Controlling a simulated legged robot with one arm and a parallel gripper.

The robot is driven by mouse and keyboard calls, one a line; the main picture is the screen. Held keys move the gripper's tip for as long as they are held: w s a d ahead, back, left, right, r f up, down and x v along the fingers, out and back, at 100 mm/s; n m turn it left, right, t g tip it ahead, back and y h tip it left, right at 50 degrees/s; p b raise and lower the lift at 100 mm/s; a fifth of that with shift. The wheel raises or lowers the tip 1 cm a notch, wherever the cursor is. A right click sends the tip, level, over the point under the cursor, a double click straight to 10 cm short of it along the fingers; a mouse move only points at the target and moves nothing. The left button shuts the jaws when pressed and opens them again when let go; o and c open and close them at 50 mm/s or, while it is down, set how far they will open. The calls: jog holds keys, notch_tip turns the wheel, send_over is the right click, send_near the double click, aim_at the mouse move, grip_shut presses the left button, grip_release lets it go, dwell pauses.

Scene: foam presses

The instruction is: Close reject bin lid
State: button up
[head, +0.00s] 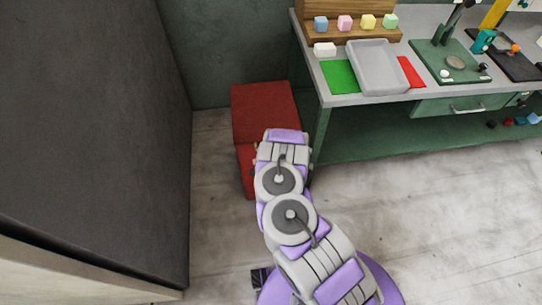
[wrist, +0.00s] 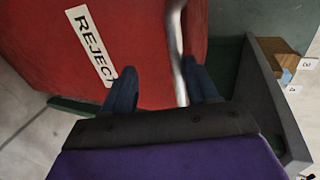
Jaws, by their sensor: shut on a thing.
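The red reject bin (head: 262,108) stands on the floor against the back wall, left of the green workbench. In the head view its right and front parts are hidden by my arm, and I cannot tell how far its lid is open. In the wrist view a red panel (wrist: 140,35) with a white REJECT label (wrist: 93,45) fills the upper middle. A silver bar handle (wrist: 178,50) runs along its right side. My gripper (wrist: 160,78) has its dark fingers on either side of the handle and is shut on it. The head view hides the fingers.
The green workbench (head: 400,105) stands close to the bin's right, holding a grey tray (head: 376,70), a green mat (head: 340,77) and a wooden rack with coloured blocks. A large dark cabinet (head: 90,130) is on the left. The floor (head: 216,190) between is clear.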

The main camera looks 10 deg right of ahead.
jog(key=shift+s+f, duration=0.15)
jog(key=shift+s, duration=0.05)
jog(key=p+v, duration=0.7)
jog(key=v, duration=1)
jog(key=shift+w+a, duration=0.1)
dwell(0.5)
